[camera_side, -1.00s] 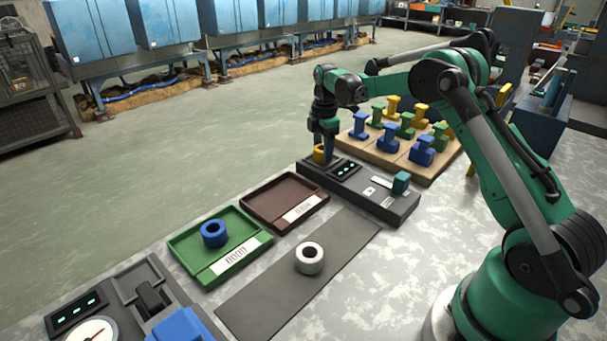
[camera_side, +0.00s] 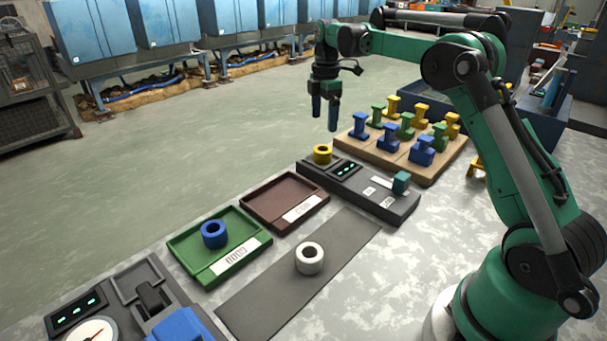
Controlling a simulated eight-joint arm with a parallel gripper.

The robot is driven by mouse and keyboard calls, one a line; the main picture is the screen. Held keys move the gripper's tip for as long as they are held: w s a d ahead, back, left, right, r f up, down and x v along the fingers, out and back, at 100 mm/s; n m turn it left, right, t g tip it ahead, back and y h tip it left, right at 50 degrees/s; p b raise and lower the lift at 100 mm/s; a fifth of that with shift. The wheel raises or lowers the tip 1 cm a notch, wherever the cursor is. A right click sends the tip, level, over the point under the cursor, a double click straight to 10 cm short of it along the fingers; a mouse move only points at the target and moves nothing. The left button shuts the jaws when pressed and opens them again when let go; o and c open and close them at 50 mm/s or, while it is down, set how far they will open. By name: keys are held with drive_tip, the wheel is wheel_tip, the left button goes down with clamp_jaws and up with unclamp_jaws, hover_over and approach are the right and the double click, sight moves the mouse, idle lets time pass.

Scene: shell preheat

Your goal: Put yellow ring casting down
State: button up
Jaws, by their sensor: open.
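The yellow ring casting (camera_side: 322,154) rests at the far left end of the dark grey device (camera_side: 380,200), beside its panel of green lights. It lies flat with its hole facing up. My gripper (camera_side: 325,122) is above the ring, apart from it, with its two blue fingers pointing down. The fingers are spread and nothing is between them.
A wooden board (camera_side: 382,161) with several coloured castings stands right of the gripper. A green tray (camera_side: 197,245) holds a blue ring (camera_side: 214,234). A brown tray (camera_side: 262,196) is empty. A white ring (camera_side: 309,258) sits on a grey mat (camera_side: 262,297). A gauge unit (camera_side: 90,332) stands front left.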

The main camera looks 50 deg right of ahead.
drive_tip(key=s+a+r+m+t, duration=0.3)
drive_tip(key=s+a+r+m, duration=0.3)
drive_tip(key=a+r, duration=0.3)
drive_tip(key=s+a+f+m+t, duration=0.4)
drive_tip(key=s+a+f+m, duration=0.3)
drive_tip(key=s, duration=0.3)
drive_tip(key=shift+s+a+f+m, duration=0.15)
drive_tip(key=shift+a+f+m, duration=0.15)
drive_tip(key=shift+a+f, duration=0.2)
